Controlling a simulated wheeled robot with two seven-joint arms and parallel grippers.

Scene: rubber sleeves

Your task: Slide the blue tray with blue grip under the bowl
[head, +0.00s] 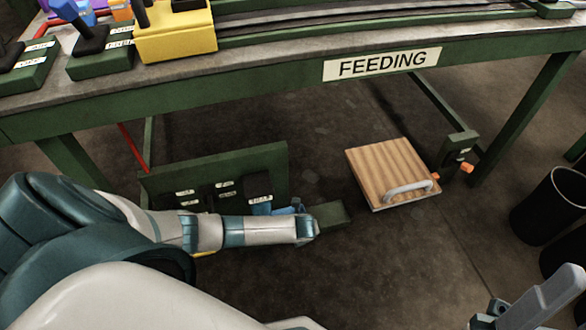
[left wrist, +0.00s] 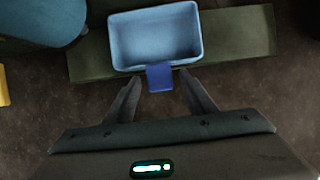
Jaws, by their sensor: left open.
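The light blue tray (left wrist: 155,38) sits on a dark green base in the left wrist view, with its darker blue grip (left wrist: 160,77) facing my gripper. My left gripper (left wrist: 161,82) is open, with a finger on each side of the grip and gaps showing. In the head view my left arm hides most of the tray; small blue parts (head: 286,210) show behind the wrist. My right gripper (head: 515,310) is partly in view at the bottom right; its jaw opening is unclear. I cannot make out a bowl.
A green labelled rack (head: 215,170) stands under the green FEEDING table (head: 280,75). A wooden board with a metal handle (head: 390,170) lies to the right, near a table leg. A black bin (head: 550,205) stands at the far right.

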